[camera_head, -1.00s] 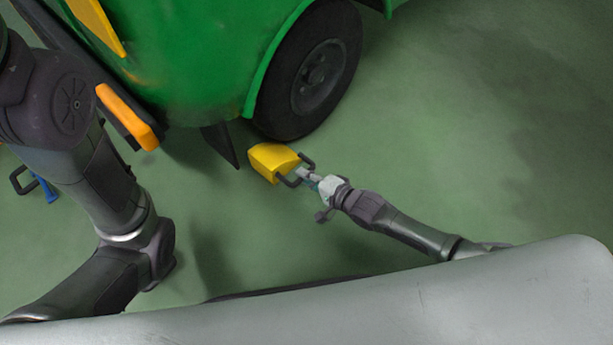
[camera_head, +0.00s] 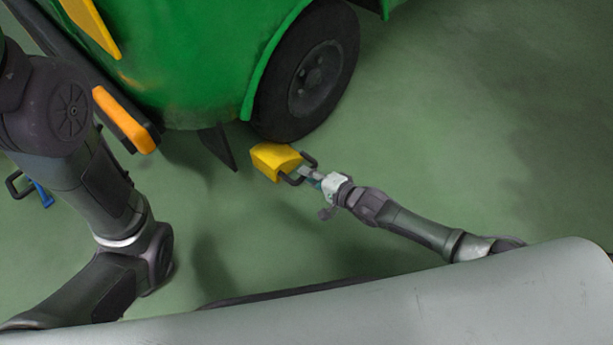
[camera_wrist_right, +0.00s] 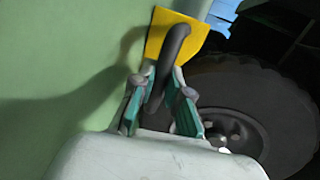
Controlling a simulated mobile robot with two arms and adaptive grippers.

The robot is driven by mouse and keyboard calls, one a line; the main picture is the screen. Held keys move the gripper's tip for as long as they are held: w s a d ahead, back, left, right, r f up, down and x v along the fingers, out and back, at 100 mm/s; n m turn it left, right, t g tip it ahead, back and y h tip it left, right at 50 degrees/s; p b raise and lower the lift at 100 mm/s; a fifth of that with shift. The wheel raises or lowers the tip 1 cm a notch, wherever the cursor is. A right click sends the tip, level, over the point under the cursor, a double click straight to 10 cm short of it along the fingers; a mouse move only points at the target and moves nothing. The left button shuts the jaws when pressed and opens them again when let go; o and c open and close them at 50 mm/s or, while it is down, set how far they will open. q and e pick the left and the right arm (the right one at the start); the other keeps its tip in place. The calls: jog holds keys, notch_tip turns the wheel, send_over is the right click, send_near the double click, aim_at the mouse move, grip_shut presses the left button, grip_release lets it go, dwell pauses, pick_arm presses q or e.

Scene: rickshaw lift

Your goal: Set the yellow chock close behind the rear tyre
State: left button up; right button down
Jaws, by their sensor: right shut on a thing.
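The yellow chock (camera_head: 274,161) is close to the lower edge of the black rear tyre (camera_head: 311,88) in the head view. I cannot tell whether they touch. My right gripper (camera_head: 308,174) is shut on the chock's dark handle. In the right wrist view the yellow chock (camera_wrist_right: 172,38) shows beyond the dark handle (camera_wrist_right: 168,70), which lies between the fingers of my right gripper (camera_wrist_right: 163,100). The tyre (camera_wrist_right: 250,100) fills the right side there. My left arm comes in from the left, but its gripper is not in view.
The green vehicle body (camera_head: 190,70) stands above the tyre, with a dark flap (camera_head: 218,147) hanging left of the chock. An orange-ended bar (camera_head: 125,120) juts out at the left. A blue object (camera_head: 42,193) lies at the far left. The green floor (camera_head: 470,130) is clear at right.

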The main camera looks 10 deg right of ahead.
jog(key=shift+w+d+f+b, duration=0.1)
jog(key=shift+w+d+b, duration=0.3)
jog(key=shift+w+d, duration=0.3)
jog(key=c, duration=1.1)
grip_release()
jog(key=shift+d, duration=0.15)
jog(key=shift+o, duration=0.7)
jog(key=shift+s, duration=0.1)
jog(key=shift+s+d+r+p, duration=0.3)
jog(key=shift+s+r+p, duration=0.1)
jog(key=shift+p, duration=0.25)
jog(key=shift+p+v, duration=2.5)
jog(key=shift+v, duration=1.15)
jog(key=shift+f, duration=0.15)
